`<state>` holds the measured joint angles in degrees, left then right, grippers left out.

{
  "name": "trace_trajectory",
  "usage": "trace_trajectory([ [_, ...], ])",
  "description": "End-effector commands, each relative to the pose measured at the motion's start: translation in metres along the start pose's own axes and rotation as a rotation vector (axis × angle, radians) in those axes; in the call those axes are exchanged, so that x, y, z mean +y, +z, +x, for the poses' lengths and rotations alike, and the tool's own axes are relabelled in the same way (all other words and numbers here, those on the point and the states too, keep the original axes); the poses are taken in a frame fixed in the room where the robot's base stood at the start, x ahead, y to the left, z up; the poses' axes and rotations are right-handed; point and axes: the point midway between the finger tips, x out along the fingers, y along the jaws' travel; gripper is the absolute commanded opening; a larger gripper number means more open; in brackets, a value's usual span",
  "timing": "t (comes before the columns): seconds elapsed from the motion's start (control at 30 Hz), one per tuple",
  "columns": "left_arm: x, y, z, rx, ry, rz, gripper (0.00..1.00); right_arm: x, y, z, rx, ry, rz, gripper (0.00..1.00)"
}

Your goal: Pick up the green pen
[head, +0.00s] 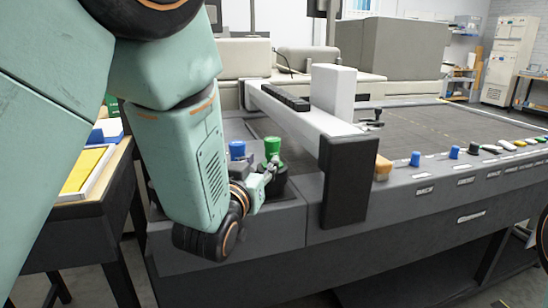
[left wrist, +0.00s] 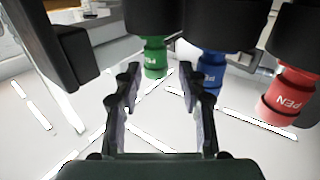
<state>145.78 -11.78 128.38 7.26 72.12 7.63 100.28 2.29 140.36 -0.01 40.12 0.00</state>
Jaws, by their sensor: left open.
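The green pen (head: 272,147) stands upright with its black lower part on the dark machine's left end. In the left wrist view the green pen (left wrist: 154,62) shows just beyond my fingertips, roughly between them, with a gap. My left gripper (head: 266,178) is open and empty, close in front of the green pen and partly overlapping its black part. Its two fingers also show in the left wrist view (left wrist: 160,80). My right gripper is not in view.
A blue pen (head: 237,150) stands left of the green one; it also shows in the left wrist view (left wrist: 210,72). A red pen (left wrist: 288,95) is farther right there. A gantry arm (head: 300,115) stands to the right. Several coloured knobs line the machine's front edge.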

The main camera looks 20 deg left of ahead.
Motion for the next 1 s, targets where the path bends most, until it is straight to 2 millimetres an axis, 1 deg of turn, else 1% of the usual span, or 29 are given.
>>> trace_trajectory([
  [0.33, 0.002, 0.002, 0.03, 0.001, 0.0, 0.0, 0.41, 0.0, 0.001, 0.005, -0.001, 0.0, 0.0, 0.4],
  [0.5, 0.005, 0.005, 0.055, 0.002, 0.001, 0.001, 0.41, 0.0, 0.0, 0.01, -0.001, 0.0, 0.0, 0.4],
  [0.63, 0.004, 0.004, 0.07, 0.001, 0.0, 0.0, 0.41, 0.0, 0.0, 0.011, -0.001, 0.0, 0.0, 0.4],
  [0.77, 0.004, 0.004, 0.076, 0.001, 0.0, 0.002, 0.41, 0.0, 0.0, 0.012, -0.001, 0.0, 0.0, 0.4],
  [0.97, 0.004, 0.004, 0.078, -0.001, 0.0, 0.002, 0.41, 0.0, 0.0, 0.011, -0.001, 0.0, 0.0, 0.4],
  [1.0, 0.004, 0.004, 0.078, 0.0, 0.0, 0.002, 0.38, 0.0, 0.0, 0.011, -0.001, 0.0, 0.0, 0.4],
])
